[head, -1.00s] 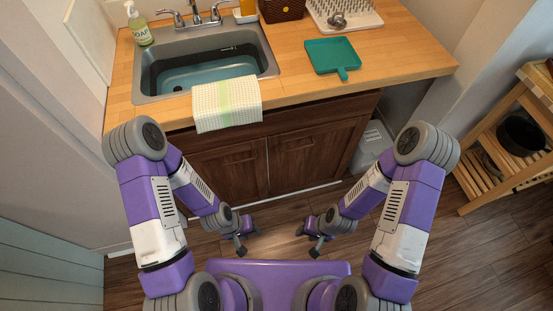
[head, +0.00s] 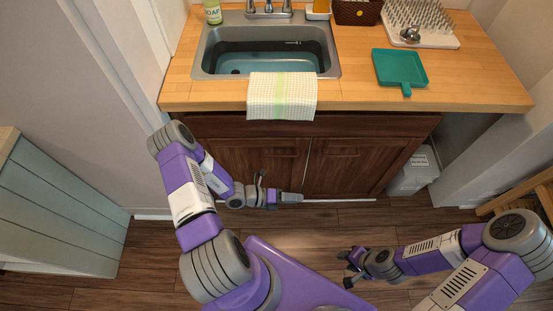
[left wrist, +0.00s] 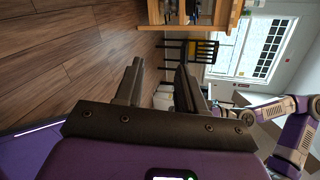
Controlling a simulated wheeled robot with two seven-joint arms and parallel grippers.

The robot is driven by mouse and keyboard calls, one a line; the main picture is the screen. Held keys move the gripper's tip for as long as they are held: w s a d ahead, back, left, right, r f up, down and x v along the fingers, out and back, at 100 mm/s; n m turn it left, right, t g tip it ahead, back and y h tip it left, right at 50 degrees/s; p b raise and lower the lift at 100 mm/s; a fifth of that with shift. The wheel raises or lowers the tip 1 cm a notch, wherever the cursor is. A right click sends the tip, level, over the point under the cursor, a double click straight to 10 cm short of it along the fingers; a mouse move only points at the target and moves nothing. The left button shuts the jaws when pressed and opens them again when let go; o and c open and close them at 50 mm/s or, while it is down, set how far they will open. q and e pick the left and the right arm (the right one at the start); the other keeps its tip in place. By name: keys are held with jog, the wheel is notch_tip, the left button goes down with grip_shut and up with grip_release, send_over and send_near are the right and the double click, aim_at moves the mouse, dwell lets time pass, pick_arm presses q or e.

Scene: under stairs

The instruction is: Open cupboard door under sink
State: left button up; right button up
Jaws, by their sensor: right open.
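The wooden cupboard under the sink has a left door (head: 262,158) and a right door (head: 350,165). Both look shut, with a narrow seam between them. The sink (head: 265,55) is set in the counter above. My left gripper (head: 290,197) is low in front of the left door, near its bottom edge and the seam; I cannot tell whether it touches. In the left wrist view, its two fingers (left wrist: 157,90) stand apart with nothing between them. My right gripper (head: 346,268) is open and empty above the floor, in front of the right door and away from it.
A checked towel (head: 282,96) hangs over the counter edge above the doors. A teal dustpan (head: 400,68) lies on the counter. A grey bin (head: 412,172) stands right of the cupboard, and a wooden rack (head: 540,200) at far right. The floor before the cupboard is clear.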

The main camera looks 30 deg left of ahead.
pick_arm(q)
jog(key=w+a+n+t+y, duration=0.2)
jog(key=a+n+t+y, duration=0.2)
jog(key=a+n, duration=0.3)
jog(key=w+a+n+t+y, duration=0.3)
jog(key=a+n+y, duration=0.15)
jog(key=a, duration=0.35)
jog(key=w+f+n+b, duration=0.1)
jog(key=w+b, duration=0.1)
jog(key=w, duration=0.5)
jog(key=shift+d+f+t, duration=0.3)
jog(key=shift+d+f, duration=0.1)
jog(key=shift+h, duration=0.25)
jog(key=shift+c, duration=0.2)
grip_shut()
